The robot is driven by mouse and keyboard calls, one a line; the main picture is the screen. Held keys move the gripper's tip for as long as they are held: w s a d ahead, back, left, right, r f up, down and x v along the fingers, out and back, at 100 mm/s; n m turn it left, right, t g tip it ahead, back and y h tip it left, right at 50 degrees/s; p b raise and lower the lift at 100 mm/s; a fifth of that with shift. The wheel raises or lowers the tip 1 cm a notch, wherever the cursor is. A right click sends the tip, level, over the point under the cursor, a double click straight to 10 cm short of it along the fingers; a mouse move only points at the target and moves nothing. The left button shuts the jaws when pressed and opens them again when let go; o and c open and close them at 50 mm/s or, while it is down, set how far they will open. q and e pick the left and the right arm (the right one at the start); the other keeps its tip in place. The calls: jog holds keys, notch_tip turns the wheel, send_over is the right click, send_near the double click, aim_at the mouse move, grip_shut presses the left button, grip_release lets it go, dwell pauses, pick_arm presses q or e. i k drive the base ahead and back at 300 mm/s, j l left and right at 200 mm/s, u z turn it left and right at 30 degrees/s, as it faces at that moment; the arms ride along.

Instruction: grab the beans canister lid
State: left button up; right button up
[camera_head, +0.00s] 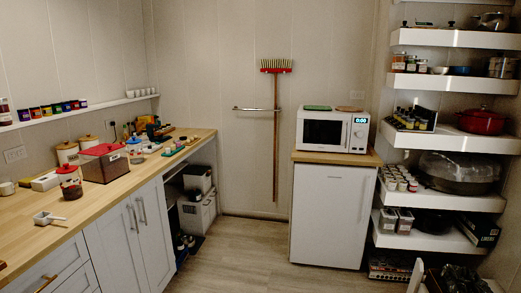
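A clear glass jar with dark contents (71,187) stands upright on the wooden counter at the left. Its red lid (67,169) sits on top. Two pale canisters with wooden lids stand farther back by the wall: one at the left (67,154), the other (88,144) just to its right. Both have their lids on. I cannot read any label, so I cannot tell which one is the beans canister. Neither of my grippers can be made out in this view.
A dark box with a red top (104,165) stands close behind the jar. A small white scoop (48,218) lies in front on the counter (110,200). Open floor (235,265) lies between the counter and the white fridge (330,215). Loaded shelves (450,145) stand at the right.

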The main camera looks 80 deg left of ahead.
aim_at(67, 168)
jog(key=u, duration=4.1)
jog(key=i+l, duration=0.15)
